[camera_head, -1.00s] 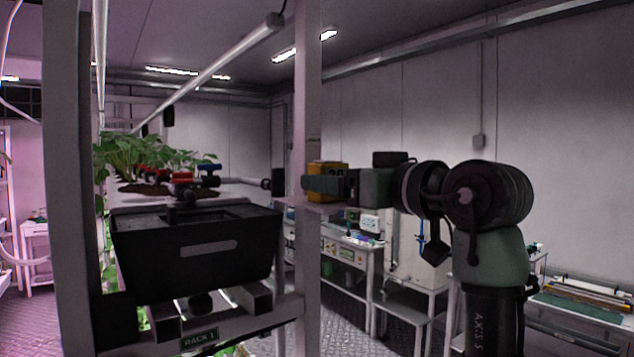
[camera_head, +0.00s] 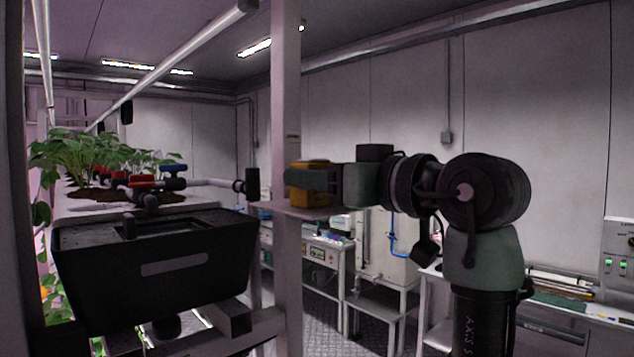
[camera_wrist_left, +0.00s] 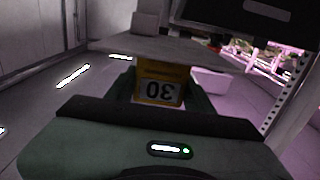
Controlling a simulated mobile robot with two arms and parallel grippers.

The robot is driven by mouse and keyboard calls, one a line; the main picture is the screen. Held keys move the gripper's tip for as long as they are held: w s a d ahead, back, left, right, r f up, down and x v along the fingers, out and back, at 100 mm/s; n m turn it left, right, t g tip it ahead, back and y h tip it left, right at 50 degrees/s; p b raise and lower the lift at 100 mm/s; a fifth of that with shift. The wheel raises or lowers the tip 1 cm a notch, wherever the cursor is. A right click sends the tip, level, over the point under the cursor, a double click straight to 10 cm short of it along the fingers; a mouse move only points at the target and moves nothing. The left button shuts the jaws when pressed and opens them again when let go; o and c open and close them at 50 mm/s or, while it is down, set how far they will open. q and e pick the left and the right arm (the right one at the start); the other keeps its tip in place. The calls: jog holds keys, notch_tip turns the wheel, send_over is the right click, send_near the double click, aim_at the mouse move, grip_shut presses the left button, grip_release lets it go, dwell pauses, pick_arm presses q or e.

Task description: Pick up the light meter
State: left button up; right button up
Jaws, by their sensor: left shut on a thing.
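The light meter, a yellow box (camera_head: 309,198), is at the small shelf plate (camera_head: 312,212) on the rack's upright post. My left gripper (camera_head: 306,180) reaches in from the right and is shut on the meter, with one finger across its near side. In the left wrist view the meter (camera_wrist_left: 158,90) sits between the fingers, its face showing an upside-down "30". The plate (camera_wrist_left: 170,50) appears against the meter there; I cannot tell whether they still touch. My right gripper is not in view.
The rack post (camera_head: 286,100) stands right beside the meter. A black trough (camera_head: 155,270) and strawberry plants (camera_head: 75,155) are to the left. A white bench (camera_head: 325,243) and a step stand (camera_head: 375,308) are behind. Open air lies above the plate.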

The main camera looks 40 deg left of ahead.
pick_arm(q)
jog(key=shift+a+f, duration=0.15)
jog(key=shift+a, duration=0.55)
notch_tip(320, 180, up, 28)
jog(key=shift+d, duration=0.15)
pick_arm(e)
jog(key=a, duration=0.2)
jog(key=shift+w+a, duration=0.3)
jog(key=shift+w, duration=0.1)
pick_arm(q)
jog(key=shift+w, duration=0.1)
